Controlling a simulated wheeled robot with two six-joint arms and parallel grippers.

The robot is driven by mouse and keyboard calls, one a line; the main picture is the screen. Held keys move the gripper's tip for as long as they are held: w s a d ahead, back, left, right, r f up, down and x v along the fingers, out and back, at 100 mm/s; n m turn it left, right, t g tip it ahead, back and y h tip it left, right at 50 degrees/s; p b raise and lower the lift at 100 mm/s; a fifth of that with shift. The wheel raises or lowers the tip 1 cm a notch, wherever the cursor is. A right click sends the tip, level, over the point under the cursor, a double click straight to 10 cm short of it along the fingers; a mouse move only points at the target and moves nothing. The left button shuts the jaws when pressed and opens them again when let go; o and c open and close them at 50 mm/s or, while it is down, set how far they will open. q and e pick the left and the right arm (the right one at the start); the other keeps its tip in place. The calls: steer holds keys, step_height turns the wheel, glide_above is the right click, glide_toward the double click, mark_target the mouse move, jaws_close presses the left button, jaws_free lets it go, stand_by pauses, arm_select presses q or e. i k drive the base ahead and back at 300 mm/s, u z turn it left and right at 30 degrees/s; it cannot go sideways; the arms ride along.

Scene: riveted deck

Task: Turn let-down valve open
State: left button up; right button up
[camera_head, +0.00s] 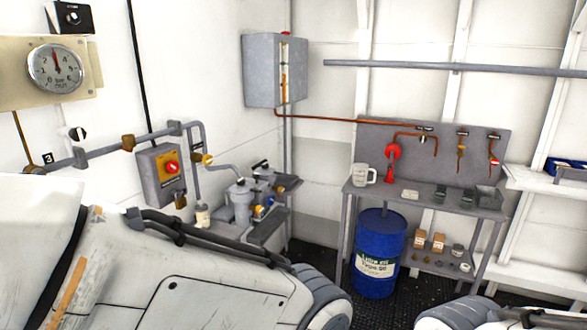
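No valve is marked legibly as the let-down valve. A small black label (425,129) sits on the grey back panel, above an orange pipe (408,134) with a small brass fitting; its text is too small to read. A copper-red line runs from a wall-mounted grey tank (275,70) with a sight gauge to this panel. A red round fitting (393,153) on a red stand is left of the label. Whether any valve is open or shut cannot be told. Neither gripper shows; only white links of my arms fill the lower left and bottom right.
The grey bench (436,204) holds a white jug (362,175) and small trays. A blue oil drum (379,254) stands under its left end. A red switch on a grey box (161,174) and a pressure gauge (55,68) are on the left wall. Dark floor shows before the bench.

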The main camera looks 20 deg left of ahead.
mark_target(207, 160)
steer(key=z, duration=0.15)
steer(key=k, duration=0.35)
steer(key=z, duration=0.6)
steer(key=i, duration=1.15)
steer(key=u, duration=1.35)
steer(key=i, duration=0.85)
steer(key=u, duration=0.95)
